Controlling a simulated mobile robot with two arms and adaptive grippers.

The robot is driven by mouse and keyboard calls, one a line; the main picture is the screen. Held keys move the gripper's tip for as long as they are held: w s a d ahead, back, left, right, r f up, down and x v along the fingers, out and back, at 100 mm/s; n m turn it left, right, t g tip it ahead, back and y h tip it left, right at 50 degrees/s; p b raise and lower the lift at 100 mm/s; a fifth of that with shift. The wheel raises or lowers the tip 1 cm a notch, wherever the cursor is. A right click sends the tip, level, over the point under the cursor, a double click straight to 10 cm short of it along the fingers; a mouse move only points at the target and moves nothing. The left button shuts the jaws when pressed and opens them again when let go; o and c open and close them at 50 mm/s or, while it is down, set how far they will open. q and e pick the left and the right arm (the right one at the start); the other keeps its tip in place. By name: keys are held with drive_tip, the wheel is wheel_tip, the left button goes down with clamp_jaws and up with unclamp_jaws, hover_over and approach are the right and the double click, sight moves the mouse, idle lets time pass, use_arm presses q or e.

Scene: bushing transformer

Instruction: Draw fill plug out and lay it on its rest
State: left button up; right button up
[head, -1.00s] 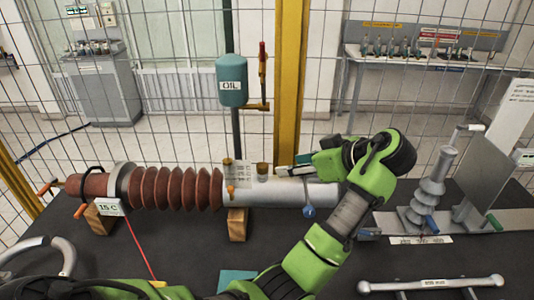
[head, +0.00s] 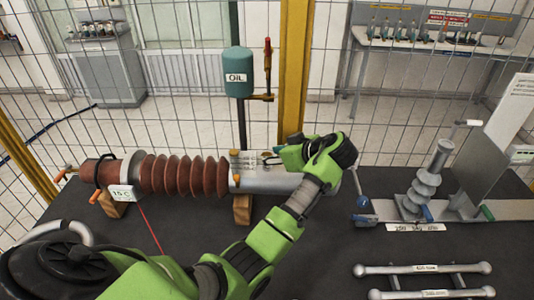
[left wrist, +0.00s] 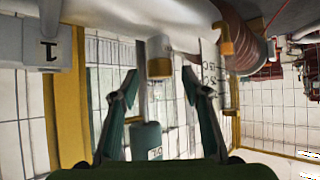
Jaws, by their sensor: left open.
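The brass fill plug (left wrist: 159,66) stands on the grey cylinder of the bushing. In the left wrist view the cylinder (left wrist: 120,12) runs along the top and the plug hangs below it, so the view is upside down. My left gripper (left wrist: 163,80) is open, with one finger on each side of the plug and visible gaps to it. In the head view my left gripper (head: 268,157) lies low over the cylinder (head: 275,182), pointing left; the plug is hard to make out there. I cannot pick out the plug's rest. My right gripper is not in view.
The ribbed brown bushing (head: 185,175) lies on wooden blocks (head: 242,209). An oil tank (head: 238,72) stands behind. A grey insulator stand (head: 425,185) and a bar rack (head: 425,269) are at the right. A wire fence (head: 190,110) closes the back.

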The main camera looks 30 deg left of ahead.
use_arm(q)
drive_tip(key=x, duration=0.2)
drive_tip(key=shift+a+f+p, duration=0.15)
drive_tip(key=shift+a+p, duration=0.1)
drive_tip(key=shift+p, duration=0.05)
drive_tip(key=shift+d, duration=0.1)
clamp_jaws()
